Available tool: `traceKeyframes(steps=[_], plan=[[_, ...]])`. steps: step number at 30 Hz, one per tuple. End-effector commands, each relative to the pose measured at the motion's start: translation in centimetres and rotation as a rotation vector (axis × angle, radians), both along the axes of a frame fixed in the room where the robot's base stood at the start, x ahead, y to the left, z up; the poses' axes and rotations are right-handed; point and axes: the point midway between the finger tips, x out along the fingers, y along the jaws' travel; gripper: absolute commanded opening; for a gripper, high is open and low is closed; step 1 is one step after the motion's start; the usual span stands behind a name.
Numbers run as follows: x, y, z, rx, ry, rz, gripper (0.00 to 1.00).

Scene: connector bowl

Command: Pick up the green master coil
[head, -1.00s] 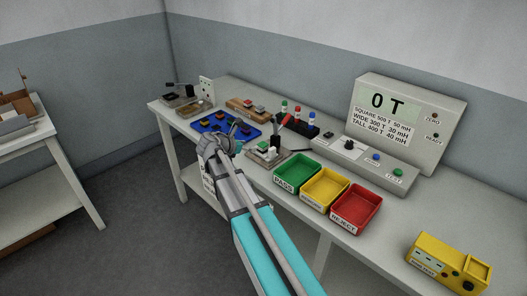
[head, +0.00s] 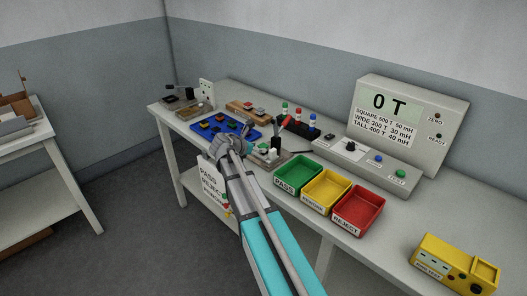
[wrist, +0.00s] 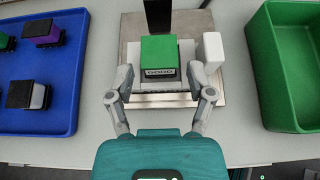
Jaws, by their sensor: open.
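The green master coil (wrist: 158,50), a green block with a "GOOD" label on its front, sits on a pale metal fixture plate (wrist: 134,100) in the wrist view. In the head view a bit of green on the fixture (head: 263,147) shows just right of my gripper (head: 239,143). In the wrist view my gripper (wrist: 161,80) is open, with one finger to the left and one to the right of the coil's front. Gaps show between both fingers and the coil. A white block (wrist: 213,49) stands close on the coil's right, behind the right finger.
A blue tray (wrist: 50,118) with several coloured coils lies to the left. A green PASS bin (wrist: 258,70) stands to the right, with yellow (head: 326,188) and red (head: 358,211) bins beyond. A dark post (wrist: 158,15) rises behind the coil.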

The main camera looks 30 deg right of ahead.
Motion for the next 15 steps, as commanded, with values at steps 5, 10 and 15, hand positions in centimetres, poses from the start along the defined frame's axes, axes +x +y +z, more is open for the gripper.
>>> traceKeyframes(steps=[5, 10, 15], plan=[[0.9, -1.8, -1.4, 0.000, 0.000, -0.001, 0.69], [1.2, -2.9, -1.9, 0.001, 0.000, 0.000, 0.69], [1.3, -3.2, -1.9, 0.000, 0.001, 0.000, 0.69]])
